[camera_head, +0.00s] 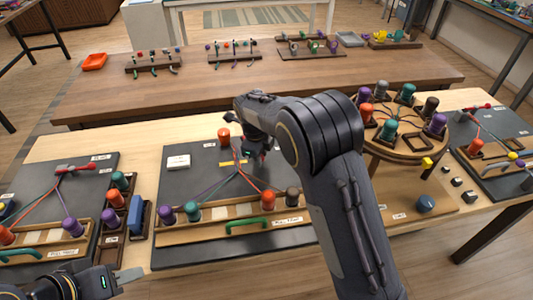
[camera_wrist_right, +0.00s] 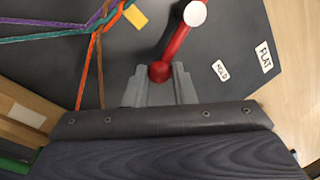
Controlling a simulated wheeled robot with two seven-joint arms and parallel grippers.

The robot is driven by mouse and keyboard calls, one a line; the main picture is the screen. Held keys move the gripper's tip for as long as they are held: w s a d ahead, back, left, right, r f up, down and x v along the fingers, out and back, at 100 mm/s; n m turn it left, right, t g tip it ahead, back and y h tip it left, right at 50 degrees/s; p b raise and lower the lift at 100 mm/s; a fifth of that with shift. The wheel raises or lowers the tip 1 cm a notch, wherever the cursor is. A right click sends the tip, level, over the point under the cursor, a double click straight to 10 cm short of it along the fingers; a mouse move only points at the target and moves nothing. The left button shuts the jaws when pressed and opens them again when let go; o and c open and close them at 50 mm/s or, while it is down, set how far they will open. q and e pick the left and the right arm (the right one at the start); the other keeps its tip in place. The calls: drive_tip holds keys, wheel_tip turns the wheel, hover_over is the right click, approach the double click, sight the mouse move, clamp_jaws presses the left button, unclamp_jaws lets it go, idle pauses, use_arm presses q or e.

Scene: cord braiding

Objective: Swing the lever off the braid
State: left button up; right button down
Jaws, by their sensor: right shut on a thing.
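The red lever (camera_wrist_right: 178,42) stands out from a white round pivot (camera_wrist_right: 195,13) in the right wrist view. My right gripper (camera_wrist_right: 159,78) has its two grey fingers on either side of the lever's red end knob, shut on it. The braid (camera_wrist_right: 110,12) of purple, green and orange cords lies to the left of the lever, apart from it. In the head view my right arm covers the lever, and the cords (camera_head: 238,165) run down from beside my wrist. My left gripper (camera_head: 122,277) is at the bottom left, away from the boards; its opening is unclear.
The dark middle board (camera_head: 185,240) carries a wooden rack with coloured spools and a green handle (camera_head: 248,224). Another braiding board (camera_head: 100,170) lies to the left. A round spool stand (camera_head: 405,145) is close to my right arm. Labels sit beside the lever.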

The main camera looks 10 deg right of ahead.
drive_tip(key=shift+a, duration=0.1)
idle(0.3)
drive_tip(key=c, duration=1.2)
unclamp_jaws()
drive_tip(key=shift+c, duration=0.2)
drive_tip(key=shift+r, duration=0.1)
wheel_tip(320, 180, up, 8)
drive_tip(key=s, duration=0.1)
drive_tip(key=shift+a+f, duration=0.2)
drive_tip(key=shift+a, duration=0.25)
drive_tip(key=shift+s, duration=0.15)
